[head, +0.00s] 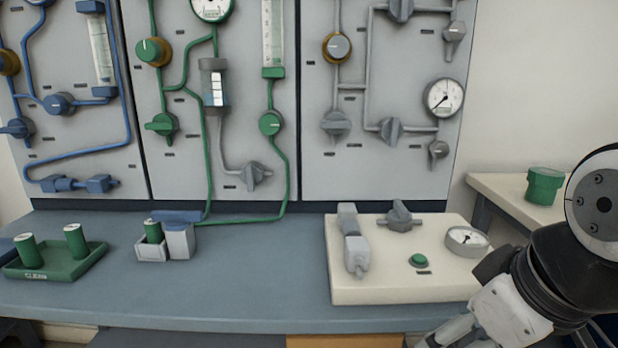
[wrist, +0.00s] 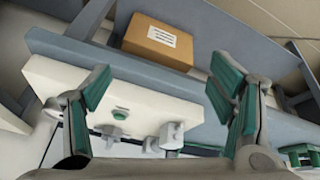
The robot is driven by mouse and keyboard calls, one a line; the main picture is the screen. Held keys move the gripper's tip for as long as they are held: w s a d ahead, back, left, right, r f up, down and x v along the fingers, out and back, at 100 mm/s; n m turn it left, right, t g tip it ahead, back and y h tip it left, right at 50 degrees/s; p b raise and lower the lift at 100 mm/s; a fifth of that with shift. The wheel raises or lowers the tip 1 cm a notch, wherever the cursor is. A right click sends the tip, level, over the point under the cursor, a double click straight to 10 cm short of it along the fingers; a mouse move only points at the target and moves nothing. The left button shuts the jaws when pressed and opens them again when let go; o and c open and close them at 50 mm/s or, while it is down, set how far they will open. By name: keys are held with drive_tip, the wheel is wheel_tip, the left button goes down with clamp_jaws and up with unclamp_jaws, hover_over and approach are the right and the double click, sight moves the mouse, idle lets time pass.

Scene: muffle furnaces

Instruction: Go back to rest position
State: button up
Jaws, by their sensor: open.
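My gripper (wrist: 158,95) shows in the wrist view with its two green-padded fingers spread wide apart and nothing between them. In the head view my arm is at the lower right, in front of the bench's right end, and the fingertips are out of frame or hidden. Beyond the fingers in the wrist view lies the white control block with a green button (wrist: 120,113). The same white block (head: 385,290) shows in the head view, left of my arm, with a green button (head: 419,260), a grey valve (head: 399,217) and a gauge (head: 467,240).
A blue-grey bench (head: 250,275) runs across, bare in its middle. A green tray (head: 55,262) with green cylinders and a small holder (head: 152,247) stand at left. Piped panels (head: 385,90) rise behind. A green container (head: 543,186) sits on a side table. A cardboard box (wrist: 157,42) shows in the wrist view.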

drive_tip(key=s+f+m+g, duration=0.2)
drive_tip(key=s+m+g, duration=0.3)
drive_tip(key=s, duration=1)
wheel_tip(320, 180, up, 37)
drive_tip(key=t+p, duration=0.4)
drive_tip(key=p, duration=3.1)
drive_tip(key=shift+w+d+h, duration=0.3)
drive_tip(key=shift+w+d, duration=0.15)
